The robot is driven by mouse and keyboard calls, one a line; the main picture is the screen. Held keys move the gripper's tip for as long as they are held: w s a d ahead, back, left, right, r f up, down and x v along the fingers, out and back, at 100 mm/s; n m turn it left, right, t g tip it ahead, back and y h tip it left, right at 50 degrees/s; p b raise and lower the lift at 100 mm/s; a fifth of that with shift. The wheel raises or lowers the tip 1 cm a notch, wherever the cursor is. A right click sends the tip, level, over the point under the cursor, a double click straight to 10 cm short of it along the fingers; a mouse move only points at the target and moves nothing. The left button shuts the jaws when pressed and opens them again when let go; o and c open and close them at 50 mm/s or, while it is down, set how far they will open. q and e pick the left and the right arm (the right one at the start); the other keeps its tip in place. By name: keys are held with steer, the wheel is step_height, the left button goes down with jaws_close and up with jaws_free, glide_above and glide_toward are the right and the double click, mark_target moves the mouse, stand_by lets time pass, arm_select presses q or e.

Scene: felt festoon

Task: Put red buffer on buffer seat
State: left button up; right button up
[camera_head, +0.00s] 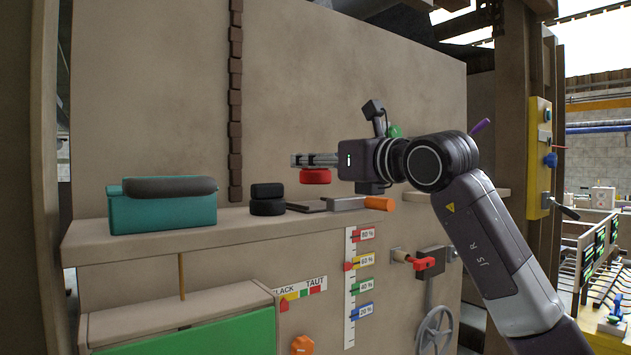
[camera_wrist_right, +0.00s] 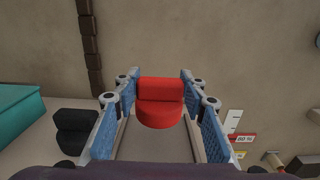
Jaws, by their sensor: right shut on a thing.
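The red buffer (camera_head: 316,176) hangs under the fingertips of my right gripper (camera_head: 312,160), above the shelf. In the right wrist view the red buffer (camera_wrist_right: 160,104) sits between the two blue-padded fingers of the right gripper (camera_wrist_right: 160,98), with a rounded lower part and a blockier upper part. The right gripper is shut on it. A black buffer (camera_head: 267,200) of similar shape stands on the shelf to the left, and shows in the wrist view too (camera_wrist_right: 77,132). I cannot tell which part is the buffer seat. My left gripper is not in view.
On the shelf (camera_head: 225,222) are a teal box (camera_head: 162,212) with a dark roll on top, a dark flat plate (camera_head: 307,205) and a grey tool with an orange handle (camera_head: 379,203). A brown chain (camera_head: 236,100) hangs on the wall behind. A percent scale (camera_head: 350,290) is below.

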mark_target(315, 182)
step_height(315, 182, down, 4)
steer(key=shift+w+a+r, duration=0.15)
steer(key=shift+r, duration=0.1)
steer(key=shift+f, duration=0.35)
steer(key=o, duration=1.2)
steer(key=shift+c, duration=0.2)
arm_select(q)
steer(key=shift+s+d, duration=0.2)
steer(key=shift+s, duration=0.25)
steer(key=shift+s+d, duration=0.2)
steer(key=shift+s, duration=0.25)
arm_select(e)
steer(key=shift+r, duration=0.1)
